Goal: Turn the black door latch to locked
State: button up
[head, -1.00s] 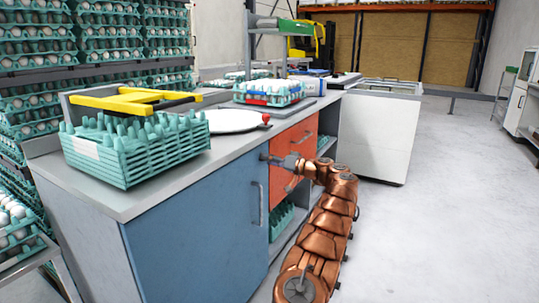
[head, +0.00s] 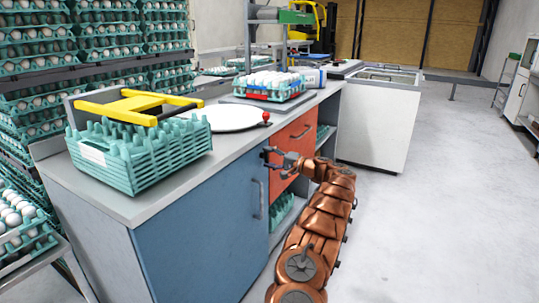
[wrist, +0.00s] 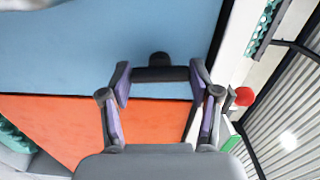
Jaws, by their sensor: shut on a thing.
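The black door latch (wrist: 160,74) is on the blue door (wrist: 90,45), near its edge with the orange drawer front (wrist: 60,125). In the wrist view its dark bar runs nearly parallel to the seam between the two panels, with a round black part beside it. My gripper (wrist: 161,78) has a finger at each end of the bar and is shut on it. In the head view my gripper (head: 271,155) is at the top of the blue door (head: 205,225), by the orange drawer front (head: 295,150). The latch is small and partly hidden there.
The counter (head: 110,203) above holds a teal egg tray (head: 140,160), a white round plate (head: 228,117) and a red knob (head: 265,116). A door handle (head: 258,198) is below my gripper. The floor at right (head: 430,220) is clear.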

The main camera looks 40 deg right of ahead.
jog(key=shift+m, duration=0.6)
jog(key=o, duration=1.1)
jog(key=shift+o, duration=0.2)
jog(key=v, duration=1.2)
